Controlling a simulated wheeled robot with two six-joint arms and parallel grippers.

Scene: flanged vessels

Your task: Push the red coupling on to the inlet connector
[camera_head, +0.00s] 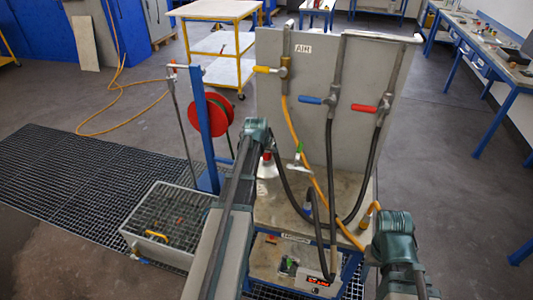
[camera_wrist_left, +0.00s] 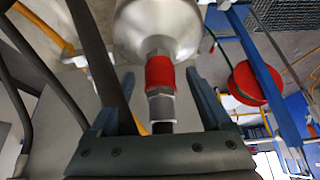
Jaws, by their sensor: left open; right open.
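In the left wrist view the red coupling (camera_wrist_left: 160,72) lies in line with a grey metal neck (camera_wrist_left: 159,46), which appears to be the inlet connector, on the rounded silver vessel (camera_wrist_left: 157,22). I cannot tell how far the coupling is seated. A grey hex fitting (camera_wrist_left: 160,100) and a dark hose end follow it towards my palm. My left gripper (camera_wrist_left: 161,78) is open, with one finger on each side of the coupling and visible gaps. In the head view the red coupling (camera_head: 267,156) shows small above the silver vessel (camera_head: 265,169). My right gripper (camera_head: 408,286) is low at the right, open and empty.
A grey panel (camera_head: 315,95) with yellow, blue and red valve handles stands behind the workbench (camera_head: 348,190). Dark and orange hoses hang in front of it. A red hose reel (camera_head: 212,117) on a blue post and a grated bin (camera_head: 165,225) stand left.

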